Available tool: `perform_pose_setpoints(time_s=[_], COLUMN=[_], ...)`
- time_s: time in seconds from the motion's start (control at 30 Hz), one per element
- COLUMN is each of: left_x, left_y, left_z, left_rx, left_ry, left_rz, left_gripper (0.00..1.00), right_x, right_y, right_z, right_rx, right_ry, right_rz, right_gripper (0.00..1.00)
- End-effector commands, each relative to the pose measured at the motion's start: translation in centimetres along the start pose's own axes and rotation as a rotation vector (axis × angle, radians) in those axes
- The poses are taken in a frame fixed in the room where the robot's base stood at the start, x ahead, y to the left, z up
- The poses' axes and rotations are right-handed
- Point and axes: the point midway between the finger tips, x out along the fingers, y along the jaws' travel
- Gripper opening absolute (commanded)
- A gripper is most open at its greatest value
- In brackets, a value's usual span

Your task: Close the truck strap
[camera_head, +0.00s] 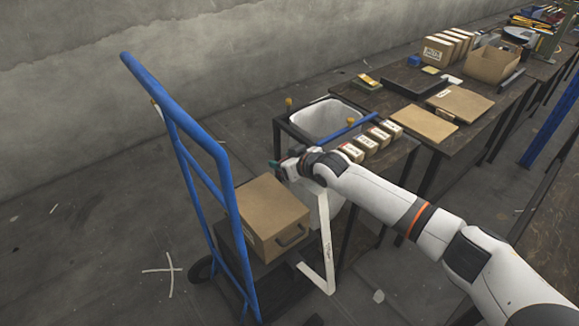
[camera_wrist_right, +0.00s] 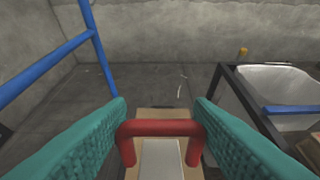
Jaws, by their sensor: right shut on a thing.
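The blue hand truck (camera_head: 225,190) stands at the left, with a brown cardboard box (camera_head: 267,212) on its base. A white strap (camera_head: 326,235) lies low beside the box and rises on its right side towards my right gripper (camera_head: 276,164). In the right wrist view, the teal fingers of my right gripper (camera_wrist_right: 160,125) are shut on a red buckle (camera_wrist_right: 160,128) with the white strap (camera_wrist_right: 160,158) below it. My left gripper is not in view.
A white-lined bin (camera_head: 325,118) in a dark frame stands behind and right of my gripper. A dark table (camera_head: 398,97) with several boxes runs to the back right. Floor left of the truck is mostly clear.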

Motion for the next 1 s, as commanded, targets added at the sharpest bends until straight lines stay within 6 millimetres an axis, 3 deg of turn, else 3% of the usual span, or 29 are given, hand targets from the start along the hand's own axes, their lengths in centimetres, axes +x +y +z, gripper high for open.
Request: perform_pose_setpoints(time_s=[0.3,0.33,0.37,0.77,1.0], left_x=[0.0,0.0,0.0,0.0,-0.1], left_y=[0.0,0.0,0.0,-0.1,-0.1], left_z=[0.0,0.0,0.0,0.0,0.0], left_rx=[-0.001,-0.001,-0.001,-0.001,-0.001], left_ry=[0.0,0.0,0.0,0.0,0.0], left_rz=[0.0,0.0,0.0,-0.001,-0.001], left_gripper=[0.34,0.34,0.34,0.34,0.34], right_x=[0.1,0.1,0.1,-0.6,-3.9], right_y=[0.3,0.3,0.3,0.1,0.1], right_z=[-0.1,-0.1,-0.1,-0.1,-0.2], right_rx=[-0.001,-0.001,-0.001,-0.001,-0.002], right_ry=[0.0,0.0,0.0,0.0,0.0], right_rz=[0.005,0.005,0.004,0.003,0.003], right_gripper=[0.07,0.53,0.55,0.55,0.55])
